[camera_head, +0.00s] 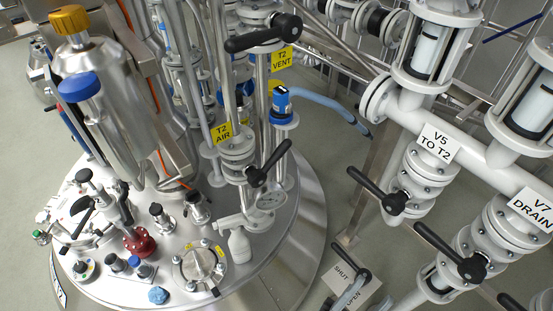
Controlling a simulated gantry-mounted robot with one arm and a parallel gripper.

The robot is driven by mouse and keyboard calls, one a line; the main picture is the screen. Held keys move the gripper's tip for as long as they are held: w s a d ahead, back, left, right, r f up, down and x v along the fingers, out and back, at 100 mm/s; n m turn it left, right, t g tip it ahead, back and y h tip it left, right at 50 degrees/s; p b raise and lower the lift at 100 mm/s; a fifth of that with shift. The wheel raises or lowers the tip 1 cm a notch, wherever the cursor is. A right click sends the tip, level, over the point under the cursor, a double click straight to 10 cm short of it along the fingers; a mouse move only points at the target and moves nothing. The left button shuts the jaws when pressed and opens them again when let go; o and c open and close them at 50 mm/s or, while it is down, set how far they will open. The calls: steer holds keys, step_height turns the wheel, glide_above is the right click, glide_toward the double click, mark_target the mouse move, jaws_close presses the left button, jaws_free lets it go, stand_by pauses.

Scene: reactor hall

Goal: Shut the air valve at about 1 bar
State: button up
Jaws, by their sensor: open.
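The air valve (238,160) is a grey flanged valve on a vertical pipe above the round steel vessel lid. A yellow "T2 AIR" label (222,133) sits at its upper left. Its black lever (275,159) points up and to the right from its hub. The dial is too small to read. My gripper is not in view, and nothing is seen touching the lever.
The T2 VENT valve's black lever (264,33) lies above the air valve. A blue-capped fitting with a hose (330,105) stands to its right. V5's lever (377,190) and V7's lever (450,252) are further right. A SHUT/OPEN plate (343,271) is at the bottom.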

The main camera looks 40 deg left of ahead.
steer(key=w+a+r+m+g+y+p, duration=0.1)
steer(key=w+a+r+g+y+p, duration=0.2)
steer(key=w+a, duration=0.35)
steer(key=n+g+y+p, duration=0.2)
steer(key=g+y+p, duration=0.7)
steer(key=g+p, duration=0.25)
glide_toward(276, 159)
steer(key=x, duration=0.4)
steer(key=shift+w+r+g+b, duration=0.2)
steer(key=shift+g+b, duration=0.15)
steer(key=shift+b, duration=0.15)
steer(key=b+x, duration=0.2)
steer(key=x, duration=0.8)
steer(key=shift+w, duration=0.25)
steer(key=shift+c, duration=0.3)
jaws_close()
